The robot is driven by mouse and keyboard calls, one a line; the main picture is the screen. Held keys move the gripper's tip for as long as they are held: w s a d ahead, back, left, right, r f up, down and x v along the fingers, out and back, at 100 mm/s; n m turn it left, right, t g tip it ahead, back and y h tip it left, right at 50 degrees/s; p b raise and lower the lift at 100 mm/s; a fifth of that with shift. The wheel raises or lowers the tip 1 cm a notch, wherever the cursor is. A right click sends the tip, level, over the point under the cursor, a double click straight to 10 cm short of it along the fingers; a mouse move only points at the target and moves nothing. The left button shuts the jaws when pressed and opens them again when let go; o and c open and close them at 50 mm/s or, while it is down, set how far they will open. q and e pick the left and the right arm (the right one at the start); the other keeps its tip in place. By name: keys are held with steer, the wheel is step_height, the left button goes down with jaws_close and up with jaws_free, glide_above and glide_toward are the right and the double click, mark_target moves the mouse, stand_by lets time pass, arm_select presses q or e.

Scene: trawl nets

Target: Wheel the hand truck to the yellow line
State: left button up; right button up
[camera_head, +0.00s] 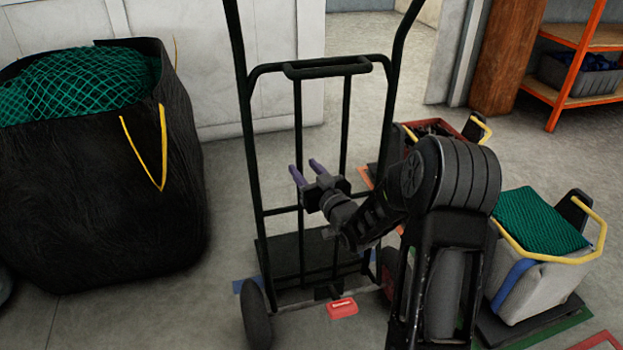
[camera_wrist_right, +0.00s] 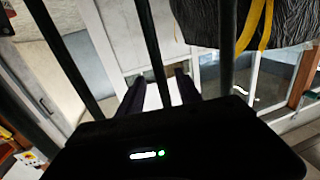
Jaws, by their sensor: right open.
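The black hand truck (camera_head: 320,69) stands upright in the middle of the head view, with its two tall handles at the top. My right gripper (camera_head: 305,167) is open at the middle of the frame, close to an upright bar. In the right wrist view one bar (camera_wrist_right: 152,45) appears to run between the open fingers (camera_wrist_right: 161,90); contact cannot be told. My left gripper is not in view. No yellow floor line is clearly seen.
A big black bag (camera_head: 100,190) with green net stands at the left. At the right are a grey crate (camera_head: 535,285) with green net and a red crate (camera_head: 432,130). An orange shelf (camera_head: 562,100) is at the back right. Floor is clear between bag and truck.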

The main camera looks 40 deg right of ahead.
mark_target(301, 165)
steer(key=shift+w+d, duration=0.2)
steer(key=shift+w, duration=1.55)
steer(key=shift+c, duration=0.4)
jaws_close()
